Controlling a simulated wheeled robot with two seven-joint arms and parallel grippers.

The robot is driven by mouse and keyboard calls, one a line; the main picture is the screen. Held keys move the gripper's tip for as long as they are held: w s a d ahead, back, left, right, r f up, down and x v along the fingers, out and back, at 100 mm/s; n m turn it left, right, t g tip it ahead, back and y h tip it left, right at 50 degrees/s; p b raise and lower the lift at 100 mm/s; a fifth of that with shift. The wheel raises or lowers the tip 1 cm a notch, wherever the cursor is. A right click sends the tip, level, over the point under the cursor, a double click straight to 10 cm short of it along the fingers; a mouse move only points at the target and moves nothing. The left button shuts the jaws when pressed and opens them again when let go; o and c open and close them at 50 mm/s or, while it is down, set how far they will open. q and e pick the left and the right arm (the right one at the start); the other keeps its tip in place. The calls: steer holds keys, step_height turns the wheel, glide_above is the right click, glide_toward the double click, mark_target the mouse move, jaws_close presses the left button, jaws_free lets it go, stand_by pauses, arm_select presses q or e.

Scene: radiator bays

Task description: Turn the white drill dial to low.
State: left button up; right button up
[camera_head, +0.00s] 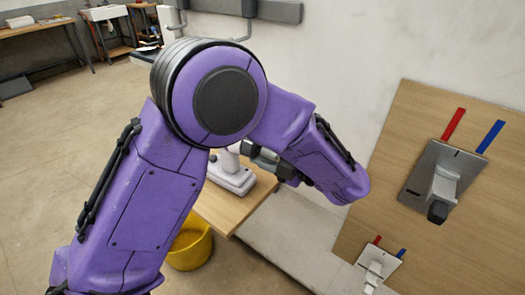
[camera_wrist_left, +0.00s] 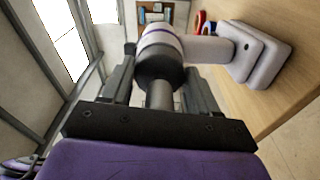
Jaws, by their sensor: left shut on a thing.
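The white drill (camera_head: 232,178) stands on its wide base on a small wooden table (camera_head: 248,206), partly hidden by my left arm. In the left wrist view the drill's white handle and base (camera_wrist_left: 208,49) extend to the right of its body. Its dark round front collar (camera_wrist_left: 160,66) and a grey shaft lie between the jaws. My left gripper (camera_head: 262,160) is at the drill's front end. In the wrist view the left gripper (camera_wrist_left: 161,72) is shut around the collar, a finger on each side. Dial marks are not readable. My right gripper is not in view.
A yellow bucket (camera_head: 190,246) is on the floor below the table. A wooden wall board (camera_head: 410,130) on the right carries grey plates with levers, and red and blue strips. Workbenches (camera_head: 38,30) stand far back left. The floor at left is clear.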

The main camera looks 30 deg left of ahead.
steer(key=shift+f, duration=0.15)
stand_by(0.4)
arm_select(q)
steer(key=o, duration=1.1)
steer(key=shift+c, duration=0.2)
steer(key=shift+d, duration=0.1)
